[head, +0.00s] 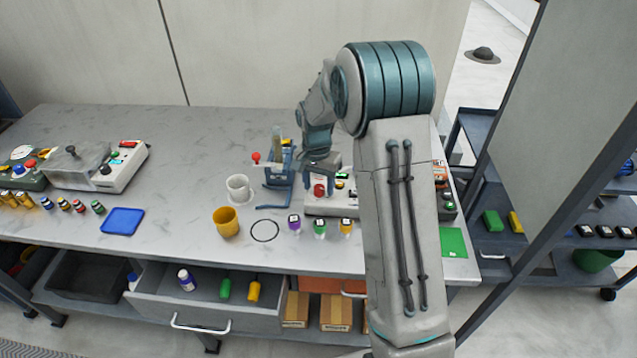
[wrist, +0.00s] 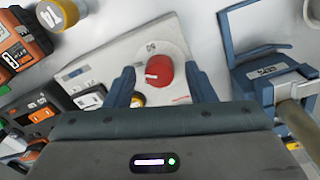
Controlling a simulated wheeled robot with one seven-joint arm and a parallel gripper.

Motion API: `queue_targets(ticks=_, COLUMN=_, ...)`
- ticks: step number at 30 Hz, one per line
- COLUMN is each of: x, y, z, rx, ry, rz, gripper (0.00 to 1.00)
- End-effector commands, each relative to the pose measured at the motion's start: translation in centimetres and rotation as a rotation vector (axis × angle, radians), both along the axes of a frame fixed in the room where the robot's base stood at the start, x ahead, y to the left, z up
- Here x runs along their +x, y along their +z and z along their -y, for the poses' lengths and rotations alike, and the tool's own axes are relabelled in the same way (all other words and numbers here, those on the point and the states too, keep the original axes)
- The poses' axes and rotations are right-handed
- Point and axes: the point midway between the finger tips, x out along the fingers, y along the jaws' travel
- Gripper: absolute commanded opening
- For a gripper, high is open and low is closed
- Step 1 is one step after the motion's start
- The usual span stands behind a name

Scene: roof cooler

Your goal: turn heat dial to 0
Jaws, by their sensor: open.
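The heat dial is a red round knob (wrist: 159,74) with a white pointer line, set on a light control panel (wrist: 103,62). In the wrist view it lies between my two fingers, with a gap on each side. In the head view the red knob (head: 320,190) shows just below my gripper (head: 346,186). My gripper (wrist: 162,88) is open around the dial and does not touch it as far as I can see.
A blue device with a lever (wrist: 275,82) stands close on the right in the wrist view. An orange and black device (wrist: 22,45) lies on the left. A white mug (head: 238,189), a yellow cup (head: 227,222) and several small coloured pieces stand on the table.

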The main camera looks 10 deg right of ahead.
Motion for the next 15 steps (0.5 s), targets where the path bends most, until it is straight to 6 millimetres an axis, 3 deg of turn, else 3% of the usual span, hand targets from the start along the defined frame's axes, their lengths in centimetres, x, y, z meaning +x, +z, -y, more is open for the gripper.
queue_targets(ticks=2, x=0.0, y=0.02, z=0.01, rx=0.0, ry=0.0, rz=0.0, gripper=0.47)
queue_targets(ticks=6, x=0.01, y=0.04, z=0.02, rx=0.0, ry=0.0, rz=0.0, gripper=0.08)
queue_targets(ticks=7, x=0.01, y=0.04, z=0.02, rx=0.0, ry=0.0, rz=0.0, gripper=0.05)
queue_targets(ticks=15, x=0.02, y=0.04, z=0.02, rx=0.0, ry=0.016, rz=0.0, gripper=0.05)
